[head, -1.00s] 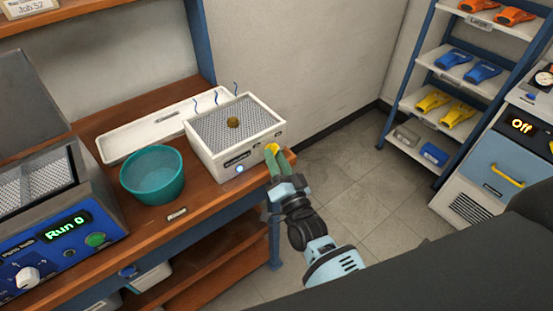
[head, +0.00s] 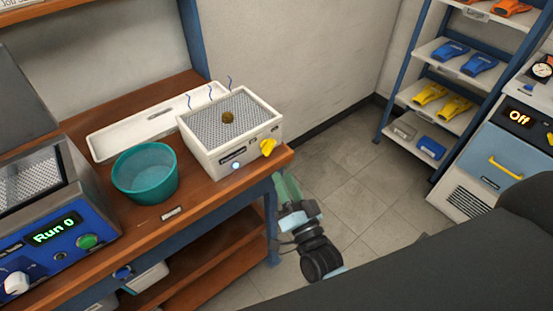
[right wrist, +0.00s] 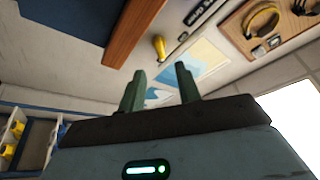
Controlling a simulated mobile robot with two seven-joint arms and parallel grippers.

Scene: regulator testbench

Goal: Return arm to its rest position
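My right gripper (head: 285,186) hangs below the right end of the wooden bench, beside its blue leg, in the head view. Its green fingers are partly overlapped there. In the right wrist view the two fingers (right wrist: 161,82) stand apart with nothing between them. A white box with a mesh top (head: 222,122) sits at the bench's right end, with a yellow knob (head: 268,147) on its front. The gripper is clear of this knob. My left gripper is not in view.
The wooden bench (head: 200,199) also carries a teal bucket (head: 146,188), a long white tray (head: 115,142) and a blue device (head: 62,235) reading "Run 0". A shelf rack (head: 447,75) and a cabinet (head: 490,160) reading "Off" stand at right. Floor (head: 345,180) between is open.

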